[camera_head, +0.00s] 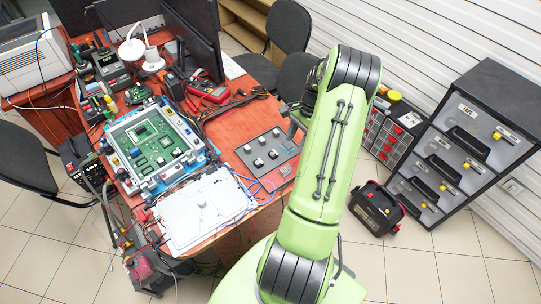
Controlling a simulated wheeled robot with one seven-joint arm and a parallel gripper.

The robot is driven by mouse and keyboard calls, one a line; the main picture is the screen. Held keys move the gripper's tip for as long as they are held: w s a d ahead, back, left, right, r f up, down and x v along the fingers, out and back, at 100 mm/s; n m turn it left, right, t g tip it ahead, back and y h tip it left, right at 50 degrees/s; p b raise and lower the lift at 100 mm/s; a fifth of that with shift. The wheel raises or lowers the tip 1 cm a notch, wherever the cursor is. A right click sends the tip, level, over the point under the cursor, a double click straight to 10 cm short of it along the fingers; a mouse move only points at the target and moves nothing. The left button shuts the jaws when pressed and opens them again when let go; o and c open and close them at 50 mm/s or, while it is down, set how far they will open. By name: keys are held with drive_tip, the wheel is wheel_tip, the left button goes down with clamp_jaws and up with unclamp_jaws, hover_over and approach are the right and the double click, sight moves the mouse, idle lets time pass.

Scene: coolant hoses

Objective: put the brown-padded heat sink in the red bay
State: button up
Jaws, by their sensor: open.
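No brown-padded heat sink can be made out for sure; the parts on the bench are too small to tell. A dark grey panel (255,153) on the red bench carries several small light and dark blocks, which could be heat sinks. I cannot make out a red bay. My gripper (292,110) shows only in part, at the left of my green arm's upper end, above the bench's right side near the panel. The arm hides much of it, and I see nothing held in it.
The red bench (232,120) also holds a green circuit board (158,142) in a blue-edged frame, a white plate (185,228), a red meter (212,93), cables and monitors. Thin blue and red hoses lie by the panel. Dark drawer cabinets (480,85) and a black toolbox (377,207) stand right.

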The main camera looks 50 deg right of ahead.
drive_tip(key=w+a+r+n+h, duration=0.2)
drive_tip(key=a+r+n, duration=0.3)
drive_tip(key=a+r, duration=0.5)
drive_tip(key=w+a+r+n+h, duration=0.25)
drive_tip(key=a+r+n, duration=0.35)
drive_tip(key=a+r, duration=0.35)
drive_tip(key=s+a+r+n+t, duration=0.2)
drive_tip(key=s+a+n, duration=0.2)
drive_tip(key=s+a, duration=0.2)
drive_tip(key=s+a+r+n+t+y, duration=0.1)
drive_tip(key=s+a+r+n+t, duration=0.1)
drive_tip(key=s+a+n, duration=0.3)
drive_tip(key=s+a, duration=0.1)
drive_tip(key=a, duration=0.2)
drive_tip(key=shift+s+a+r+n+t, duration=0.15)
drive_tip(key=shift+s+a+n+t, duration=0.15)
drive_tip(key=shift+a+t, duration=0.1)
drive_tip(key=shift+d, duration=0.1)
